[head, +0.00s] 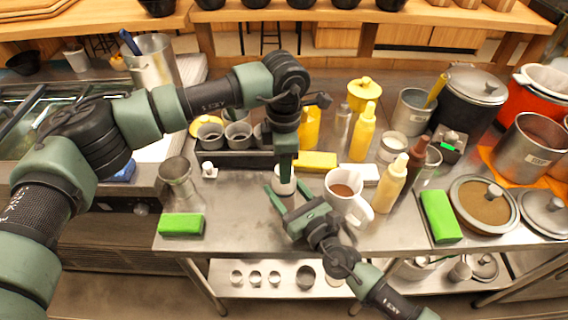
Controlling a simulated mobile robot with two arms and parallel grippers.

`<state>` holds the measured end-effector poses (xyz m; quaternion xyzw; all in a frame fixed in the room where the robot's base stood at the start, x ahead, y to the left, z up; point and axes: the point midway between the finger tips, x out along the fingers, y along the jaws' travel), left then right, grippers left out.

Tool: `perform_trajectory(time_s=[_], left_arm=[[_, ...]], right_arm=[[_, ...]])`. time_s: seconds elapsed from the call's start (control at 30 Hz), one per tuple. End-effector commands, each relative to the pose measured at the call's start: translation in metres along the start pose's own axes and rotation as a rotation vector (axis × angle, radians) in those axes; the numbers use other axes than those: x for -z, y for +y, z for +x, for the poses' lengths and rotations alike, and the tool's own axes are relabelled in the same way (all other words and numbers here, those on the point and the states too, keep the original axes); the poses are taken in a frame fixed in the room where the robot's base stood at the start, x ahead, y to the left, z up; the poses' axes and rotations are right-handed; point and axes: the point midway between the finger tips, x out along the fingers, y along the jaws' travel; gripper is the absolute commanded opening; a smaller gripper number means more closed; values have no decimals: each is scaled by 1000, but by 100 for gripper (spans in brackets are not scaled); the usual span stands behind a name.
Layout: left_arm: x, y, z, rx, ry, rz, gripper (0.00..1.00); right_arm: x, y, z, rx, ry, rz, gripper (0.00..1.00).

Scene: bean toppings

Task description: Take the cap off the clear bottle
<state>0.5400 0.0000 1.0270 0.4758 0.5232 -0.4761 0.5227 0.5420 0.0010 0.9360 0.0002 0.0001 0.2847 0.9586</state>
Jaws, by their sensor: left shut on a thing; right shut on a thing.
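A small pale, whitish vessel (285,187), which I take for the clear bottle, stands on the steel table between my two grippers. My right gripper (283,197) reaches in from the lower right and is shut around its side. My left gripper (285,172) points straight down from above and is shut at its top. The cap is hidden by the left gripper's fingers, and I cannot tell whether it is still seated on the bottle.
A white mug (347,190) of brown liquid stands close right of the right gripper. Yellow bottles, pots and a green block (440,216) crowd the right side. A dark rack (240,158) with cups is behind. The table (235,220) at front left is mostly clear.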

Motion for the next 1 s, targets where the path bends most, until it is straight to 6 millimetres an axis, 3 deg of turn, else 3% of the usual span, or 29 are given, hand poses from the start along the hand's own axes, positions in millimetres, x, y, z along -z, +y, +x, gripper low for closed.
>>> perform_trajectory(time_s=[1.0], left_arm=[[0,1,-2,-1,-3,-2254,0]], right_arm=[[0,1,0,-1,0,-1,0]])
